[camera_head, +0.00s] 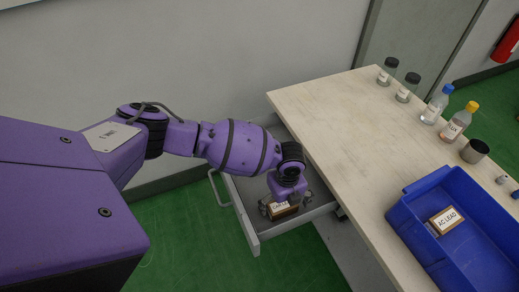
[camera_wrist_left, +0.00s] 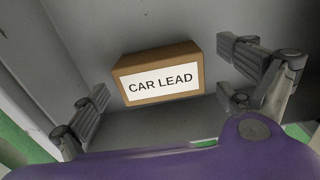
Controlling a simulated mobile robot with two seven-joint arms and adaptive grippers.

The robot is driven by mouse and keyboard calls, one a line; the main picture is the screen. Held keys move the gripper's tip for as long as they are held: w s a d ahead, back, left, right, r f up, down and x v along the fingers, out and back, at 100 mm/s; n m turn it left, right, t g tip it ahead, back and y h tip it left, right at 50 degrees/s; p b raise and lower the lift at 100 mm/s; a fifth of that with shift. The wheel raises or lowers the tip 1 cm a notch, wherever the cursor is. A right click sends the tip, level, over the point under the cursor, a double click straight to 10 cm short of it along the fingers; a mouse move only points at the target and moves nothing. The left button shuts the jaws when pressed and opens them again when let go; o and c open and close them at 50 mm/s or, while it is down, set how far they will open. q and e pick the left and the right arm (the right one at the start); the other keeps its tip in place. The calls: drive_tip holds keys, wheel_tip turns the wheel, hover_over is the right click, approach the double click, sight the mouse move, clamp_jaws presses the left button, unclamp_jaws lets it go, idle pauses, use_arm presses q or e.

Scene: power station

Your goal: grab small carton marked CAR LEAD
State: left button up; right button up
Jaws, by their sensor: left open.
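The small brown carton marked CAR LEAD (camera_wrist_left: 159,85) lies in the grey open drawer, its white label facing the left wrist camera. It also shows in the head view (camera_head: 283,210), partly covered by my gripper. My left gripper (camera_head: 280,207) reaches down into the drawer over the carton. In the left wrist view its fingers (camera_wrist_left: 170,97) are open, one on each side of the carton, with gaps between them and the carton. My right gripper is not in view.
The drawer (camera_head: 246,227) is pulled out beside a pale wooden table (camera_head: 335,130). On the table, a blue bin (camera_head: 402,226) holds another carton marked AC LEAD (camera_head: 446,220). Several bottles and jars and a metal cup (camera_head: 474,151) stand along the far edge.

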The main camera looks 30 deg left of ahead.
use_arm(q)
drive_tip(key=shift+w+f, duration=0.1)
drive_tip(key=shift+f, duration=0.65)
drive_tip(key=shift+c, duration=0.4)
drive_tip(key=c, duration=1.1)
drive_tip(key=shift+c, duration=0.6)
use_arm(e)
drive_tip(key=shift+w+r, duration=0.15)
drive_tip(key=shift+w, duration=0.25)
use_arm(q)
drive_tip(key=shift+r, duration=0.15)
